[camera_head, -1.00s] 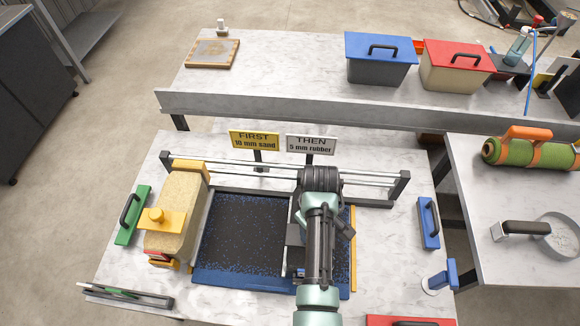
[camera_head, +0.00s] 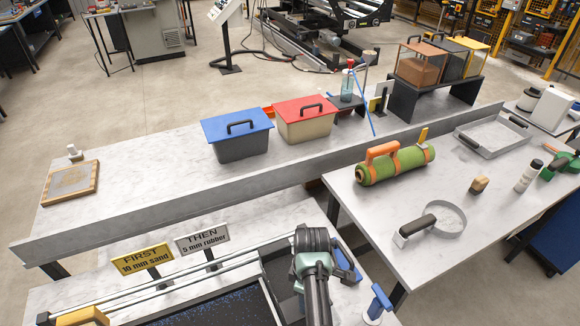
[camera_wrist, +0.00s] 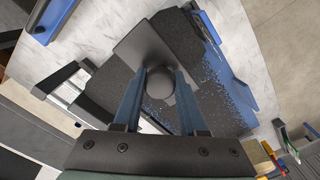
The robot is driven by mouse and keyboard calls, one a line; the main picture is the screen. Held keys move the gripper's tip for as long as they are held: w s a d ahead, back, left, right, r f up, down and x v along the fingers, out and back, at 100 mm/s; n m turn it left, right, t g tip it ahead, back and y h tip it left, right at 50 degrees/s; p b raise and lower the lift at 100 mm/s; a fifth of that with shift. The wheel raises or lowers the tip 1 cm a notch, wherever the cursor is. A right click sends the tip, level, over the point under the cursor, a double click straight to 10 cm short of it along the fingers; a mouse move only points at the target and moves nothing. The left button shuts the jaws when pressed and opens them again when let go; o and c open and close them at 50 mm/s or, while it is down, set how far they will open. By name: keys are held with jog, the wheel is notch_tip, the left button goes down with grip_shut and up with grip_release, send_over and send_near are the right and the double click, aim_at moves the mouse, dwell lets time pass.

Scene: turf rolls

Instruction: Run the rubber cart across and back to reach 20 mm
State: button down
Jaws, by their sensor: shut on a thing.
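In the wrist view my gripper (camera_wrist: 160,82) is shut on the round dark knob (camera_wrist: 161,88) of the dark grey rubber cart (camera_wrist: 140,48). The cart stands over the bed (camera_wrist: 228,85), where black granules lie with blue showing through near one edge. In the head view the bed (camera_head: 225,308) is cut off at the bottom edge, with the cart at its right end mostly behind my arm. The rails (camera_head: 180,278) run along its back. A yellow sign (camera_head: 143,258) reads "FIRST 10 mm sand"; a grey sign (camera_head: 202,240) reads "THEN 5 mm rubber". The layer depth is not readable.
Behind the bed, a bench holds a blue-lidded bin (camera_head: 238,135) and a red-lidded bin (camera_head: 305,118). The right table carries a green turf roll (camera_head: 395,164), a round sieve (camera_head: 447,217) and a metal tray (camera_head: 492,137). A yellow cart end (camera_head: 82,318) shows at lower left.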

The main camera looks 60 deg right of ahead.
jog(key=shift+s+d+r, duration=0.15)
jog(key=shift+s+d, duration=0.35)
jog(key=shift+d, duration=0.35)
jog(key=shift+c, duration=2.3)
grip_release()
jog(key=shift+s+d, duration=0.1)
notch_tip(320, 180, up, 13)
jog(key=shift+b, duration=0.4)
